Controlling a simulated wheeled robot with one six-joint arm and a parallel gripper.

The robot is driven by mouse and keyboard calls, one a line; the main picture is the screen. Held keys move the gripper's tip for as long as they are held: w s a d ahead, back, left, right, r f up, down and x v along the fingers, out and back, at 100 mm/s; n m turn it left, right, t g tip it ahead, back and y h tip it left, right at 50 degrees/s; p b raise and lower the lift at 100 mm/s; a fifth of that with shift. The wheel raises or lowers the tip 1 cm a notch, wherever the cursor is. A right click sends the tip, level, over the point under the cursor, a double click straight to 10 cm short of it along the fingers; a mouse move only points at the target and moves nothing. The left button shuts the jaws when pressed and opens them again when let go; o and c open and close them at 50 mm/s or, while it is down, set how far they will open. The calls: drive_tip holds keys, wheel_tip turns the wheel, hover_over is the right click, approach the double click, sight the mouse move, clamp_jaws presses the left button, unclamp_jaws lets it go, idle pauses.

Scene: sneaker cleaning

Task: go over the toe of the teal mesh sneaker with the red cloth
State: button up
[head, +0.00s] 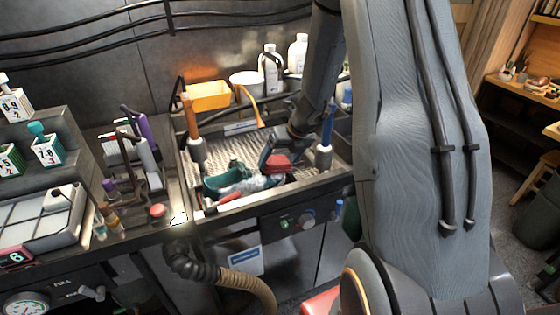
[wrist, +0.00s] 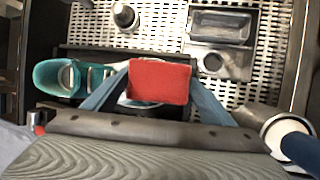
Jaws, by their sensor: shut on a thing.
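The teal mesh sneaker (head: 226,178) lies near the front of the perforated wash tray. In the wrist view its teal heel and collar (wrist: 58,78) are at the left, with the shoe running right beneath my gripper. My gripper (head: 276,157) is shut on the red cloth (head: 279,164), which is over the right end of the shoe. In the wrist view the cloth (wrist: 159,82) sits between the two blue-grey fingers and hides most of the toe. I cannot tell whether the cloth touches the shoe.
The tray (head: 325,176) has raised edges. A brown-handled tool (head: 189,118) and a blue-handled tool (head: 327,128) stand at its sides. A metal box (wrist: 220,27) lies beyond the cloth.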

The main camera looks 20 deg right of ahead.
sight(274, 156)
drive_tip(key=shift+w+p, duration=1.15)
drive_tip(key=shift+w, duration=0.4)
drive_tip(key=shift+w+a+f, duration=0.1)
drive_tip(key=shift+f, duration=0.1)
drive_tip(key=shift+s+b, duration=2)
drive_tip(key=shift+s, duration=2.1)
